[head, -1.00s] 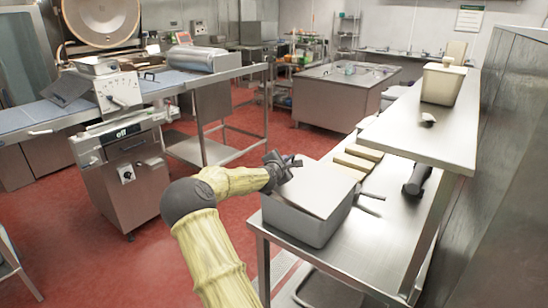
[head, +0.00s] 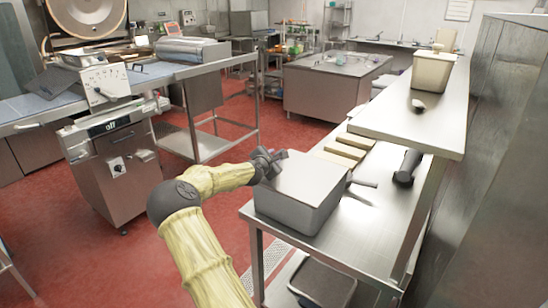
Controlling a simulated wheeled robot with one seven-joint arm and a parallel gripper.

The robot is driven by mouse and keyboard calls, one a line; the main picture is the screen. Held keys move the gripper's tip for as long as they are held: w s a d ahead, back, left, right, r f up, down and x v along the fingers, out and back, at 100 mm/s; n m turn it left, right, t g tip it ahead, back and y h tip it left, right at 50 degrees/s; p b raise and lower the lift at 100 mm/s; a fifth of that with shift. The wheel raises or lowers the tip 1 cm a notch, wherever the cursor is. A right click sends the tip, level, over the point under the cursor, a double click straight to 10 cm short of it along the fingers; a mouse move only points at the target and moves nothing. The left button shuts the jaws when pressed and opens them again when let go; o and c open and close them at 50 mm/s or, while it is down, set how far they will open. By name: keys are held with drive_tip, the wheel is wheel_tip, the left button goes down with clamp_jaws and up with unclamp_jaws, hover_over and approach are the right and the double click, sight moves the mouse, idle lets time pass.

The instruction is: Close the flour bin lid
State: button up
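The flour bin (head: 290,208), taken to be the grey metal box, stands on the near left end of the steel table. Its pale flat lid (head: 305,178) lies over the top and looks level or nearly so; I cannot tell whether it is fully seated. My gripper (head: 272,160) is at the lid's far left corner, very close to its edge. Whether it touches the lid is unclear. Its fingers are small and dark, and their opening cannot be made out.
Several pale blocks (head: 343,147) lie behind the bin, with a dark-handled tool (head: 407,167) to their right. A raised steel shelf (head: 440,119) holds a cream container (head: 433,72). A dark tray (head: 322,280) sits below the table. Red floor (head: 120,262) is open at left.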

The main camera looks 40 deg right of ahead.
idle(0.3)
drive_tip(key=b+v, duration=0.2)
drive_tip(key=v, duration=1.5)
drive_tip(key=shift+s+a+b, duration=0.15)
drive_tip(key=shift+a+b, duration=0.05)
drive_tip(key=shift+b, duration=0.2)
drive_tip(key=s+a+f+m+g+y+p, duration=0.35)
drive_tip(key=s+a+f+m+y, duration=0.5)
drive_tip(key=f, duration=0.45)
drive_tip(key=s+a+r+m+y, duration=0.1)
drive_tip(key=s+a+r+m, duration=0.1)
drive_tip(key=s+a, duration=0.2)
drive_tip(key=s+a+r+m+g+y+p, duration=0.1)
drive_tip(key=s+a, duration=0.3)
drive_tip(key=a, duration=0.6)
drive_tip(key=s+a+r+m+y+p, duration=0.1)
drive_tip(key=s+a+r+m+y, duration=0.1)
drive_tip(key=a, duration=0.5)
drive_tip(key=s+r+m, duration=0.1)
drive_tip(key=s, duration=0.1)
drive_tip(key=shift+s+m, duration=0.25)
drive_tip(key=shift+m, duration=0.1)
drive_tip(key=shift+a, duration=0.15)
